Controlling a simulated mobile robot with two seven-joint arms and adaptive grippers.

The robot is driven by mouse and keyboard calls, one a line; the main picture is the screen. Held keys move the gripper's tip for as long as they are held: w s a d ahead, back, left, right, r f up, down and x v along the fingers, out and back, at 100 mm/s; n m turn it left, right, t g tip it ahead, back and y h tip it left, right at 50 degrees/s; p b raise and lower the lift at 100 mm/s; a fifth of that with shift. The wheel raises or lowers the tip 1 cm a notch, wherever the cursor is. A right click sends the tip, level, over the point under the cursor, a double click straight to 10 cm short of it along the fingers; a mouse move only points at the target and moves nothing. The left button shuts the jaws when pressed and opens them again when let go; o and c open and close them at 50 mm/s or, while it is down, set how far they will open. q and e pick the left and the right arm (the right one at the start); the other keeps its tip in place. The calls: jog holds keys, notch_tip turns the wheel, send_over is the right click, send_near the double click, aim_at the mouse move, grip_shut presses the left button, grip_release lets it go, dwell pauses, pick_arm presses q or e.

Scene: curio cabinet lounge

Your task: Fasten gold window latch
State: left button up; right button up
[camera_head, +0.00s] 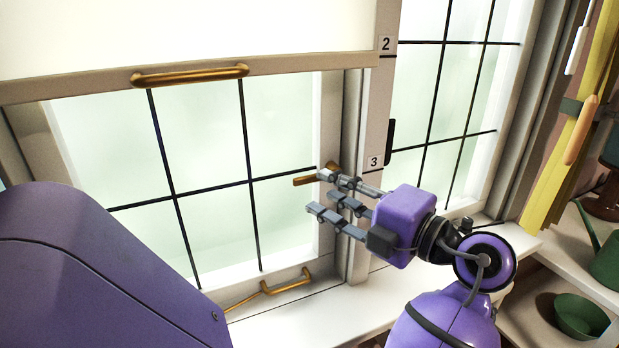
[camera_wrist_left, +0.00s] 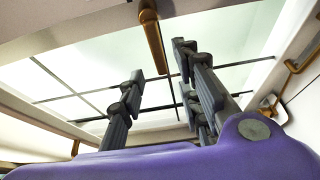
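The gold window latch (camera_head: 304,181) is on the right side of the window frame, its lever pointing left, roughly level, over the glass. In the left wrist view the latch (camera_wrist_left: 153,45) shows as a gold bar at the top middle. My left gripper (camera_head: 321,192) is in front of the window, close below and right of the lever. Its grey fingers are spread and hold nothing. In the left wrist view the open gripper (camera_wrist_left: 160,75) has the latch between and beyond its fingers. The upper fingertip overlaps the latch in the head view; contact cannot be told. My right gripper is not in view.
A gold bar handle (camera_head: 190,75) is on the rail above, and a smaller gold handle (camera_head: 287,285) is on the bottom rail. Number plates 2 (camera_head: 386,43) and 3 (camera_head: 374,162) mark the post. A green bowl (camera_head: 580,316) and yellow strip (camera_head: 572,130) are at right.

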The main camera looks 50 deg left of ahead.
aim_at(309, 181)
pick_arm(q)
jog(key=shift+s+a+p, duration=0.15)
jog(key=shift+a+p, duration=0.15)
jog(key=shift+a, duration=0.9)
jog(key=shift+s+a+p, duration=0.1)
jog(key=shift+a+p, duration=0.2)
jog(key=shift+a, duration=0.85)
jog(key=shift+c, duration=0.5)
grip_shut()
